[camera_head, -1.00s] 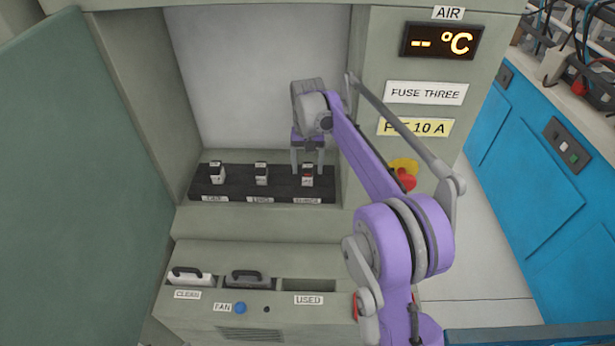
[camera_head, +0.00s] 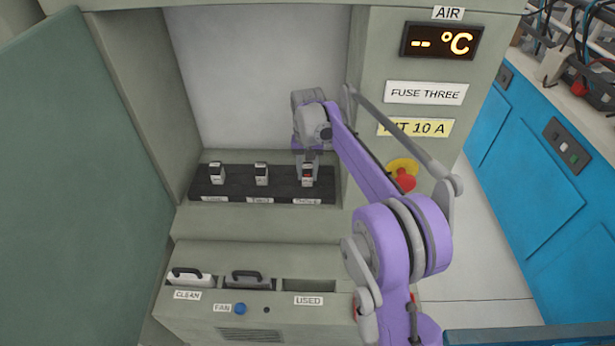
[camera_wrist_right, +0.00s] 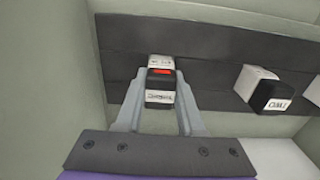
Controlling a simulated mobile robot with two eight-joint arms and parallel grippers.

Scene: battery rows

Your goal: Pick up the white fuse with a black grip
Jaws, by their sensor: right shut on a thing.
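My right gripper (camera_head: 308,168) is at the rightmost of three fuses on a dark strip (camera_head: 235,188) inside the cabinet. This fuse (camera_head: 308,177) is white with a dark grip and a red mark. In the right wrist view my gripper (camera_wrist_right: 162,82) has a finger on each side of this fuse (camera_wrist_right: 160,97) and is shut on it. The fuse still appears to be at the strip; its base is hidden. A middle fuse (camera_head: 261,174) and a left fuse (camera_head: 217,174), white with black, stand apart from it. My left gripper is not in view.
The cabinet's right wall carries a "FUSE THREE" sign (camera_head: 426,93), a yellow label and a red knob (camera_head: 404,181). Below, a front ledge holds two handled blocks (camera_head: 190,278) (camera_head: 247,280) and an empty "USED" slot (camera_head: 309,285). A green door (camera_head: 75,180) stands open at left.

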